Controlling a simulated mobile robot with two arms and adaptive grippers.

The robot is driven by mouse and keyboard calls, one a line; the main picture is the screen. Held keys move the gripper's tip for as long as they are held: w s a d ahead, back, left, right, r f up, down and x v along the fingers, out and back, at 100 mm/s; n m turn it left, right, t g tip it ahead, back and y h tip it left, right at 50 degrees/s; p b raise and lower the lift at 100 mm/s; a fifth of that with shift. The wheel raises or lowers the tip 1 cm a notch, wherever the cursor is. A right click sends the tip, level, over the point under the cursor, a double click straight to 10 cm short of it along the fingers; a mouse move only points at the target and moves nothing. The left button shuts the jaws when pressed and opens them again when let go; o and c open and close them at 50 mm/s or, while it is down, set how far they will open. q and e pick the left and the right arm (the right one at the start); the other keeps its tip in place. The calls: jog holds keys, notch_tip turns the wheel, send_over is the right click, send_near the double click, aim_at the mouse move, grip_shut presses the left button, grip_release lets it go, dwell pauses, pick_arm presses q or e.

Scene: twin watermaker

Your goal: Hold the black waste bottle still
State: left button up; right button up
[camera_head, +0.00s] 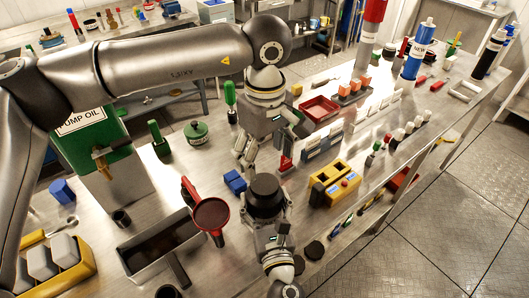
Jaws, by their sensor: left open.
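A round, dark black object (265,194), which looks like the black waste bottle seen from above, stands near the middle of the bench. My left gripper (262,152) hangs just behind it, open, its fingers spread and pointing down. I see nothing between those fingers. My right gripper (269,236) comes from the bottom of the view and reaches up against the near side of the black object.
A red funnel-like tool (211,214) and a dark open tray (160,246) lie to the left. A green pump oil tank (95,150) stands farther left. A yellow block (334,183) and a blue block (235,182) sit close by. The bench edge runs along the right.

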aim_at(264, 183)
pick_arm(q)
jog(key=m, duration=0.4)
jog(key=shift+m, duration=0.3)
jog(key=m, duration=0.8)
jog(key=shift+m, duration=0.4)
jog(key=m, duration=0.4)
jog(key=shift+m, duration=0.4)
jog(key=shift+f, duration=0.3)
notch_tip(264, 183, down, 7)
jog(key=shift+f, duration=0.2)
